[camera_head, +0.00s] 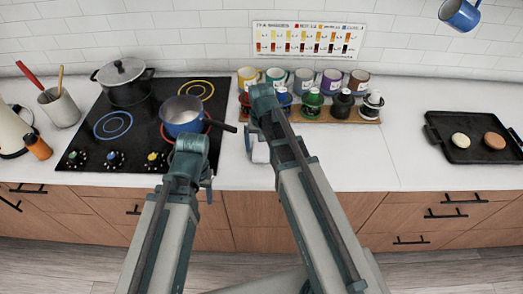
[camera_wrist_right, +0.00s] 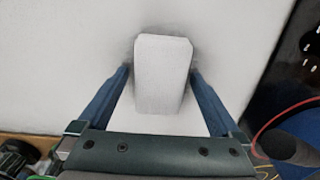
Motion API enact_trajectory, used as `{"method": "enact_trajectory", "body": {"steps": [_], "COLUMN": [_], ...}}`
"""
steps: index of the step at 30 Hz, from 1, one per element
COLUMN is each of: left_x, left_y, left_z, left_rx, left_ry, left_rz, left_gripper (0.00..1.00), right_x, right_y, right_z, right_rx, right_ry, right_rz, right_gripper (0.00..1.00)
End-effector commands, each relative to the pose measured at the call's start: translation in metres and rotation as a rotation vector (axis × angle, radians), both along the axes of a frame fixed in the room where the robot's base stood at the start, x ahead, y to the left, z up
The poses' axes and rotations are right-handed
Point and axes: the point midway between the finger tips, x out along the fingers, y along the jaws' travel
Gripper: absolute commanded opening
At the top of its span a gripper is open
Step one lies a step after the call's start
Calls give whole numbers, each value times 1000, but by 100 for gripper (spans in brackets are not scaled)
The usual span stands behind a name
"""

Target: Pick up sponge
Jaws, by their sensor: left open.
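The sponge appears to be a pale white block (camera_wrist_right: 163,75) on the white counter in the right wrist view. In the head view, a small part of this white block (camera_head: 261,153) shows beside my right gripper, which hides the rest. My right gripper (camera_wrist_right: 161,72) is open, with one blue finger on each side of the block. The left finger shows a narrow gap to it; contact on the right side is unclear. In the head view, my left gripper (camera_head: 208,190) is open and empty near the counter's front edge, by the stove.
A black cooktop (camera_head: 95,140) holds a blue pan (camera_head: 182,116) and a black lidded pot (camera_head: 124,80). A rack of bottles (camera_head: 330,112) and several mugs stand behind the right gripper. A black tray (camera_head: 470,138) lies at the right. Counter between rack and tray is clear.

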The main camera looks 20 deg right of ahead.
Motion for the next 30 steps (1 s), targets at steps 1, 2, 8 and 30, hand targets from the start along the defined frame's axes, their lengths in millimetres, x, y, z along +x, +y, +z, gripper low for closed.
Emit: {"method": "enact_trajectory", "body": {"steps": [1, 2, 8, 30], "left_x": [0, 0, 0, 0], "left_y": [0, 0, 0, 0], "left_z": [0, 0, 0, 10], "left_rx": [0, 0, 0, 0], "left_ry": [0, 0, 0, 0], "left_rz": [0, 0, 0, 0], "left_gripper": [52, 52, 52, 52], "right_x": [0, 0, 0, 0], "right_y": [0, 0, 0, -1], "right_z": [0, 0, 0, 10], "right_rx": [0, 0, 0, 0], "right_ry": [0, 0, 0, 0], "right_rz": [0, 0, 0, 0], "right_gripper": [91, 86, 50, 18]}}
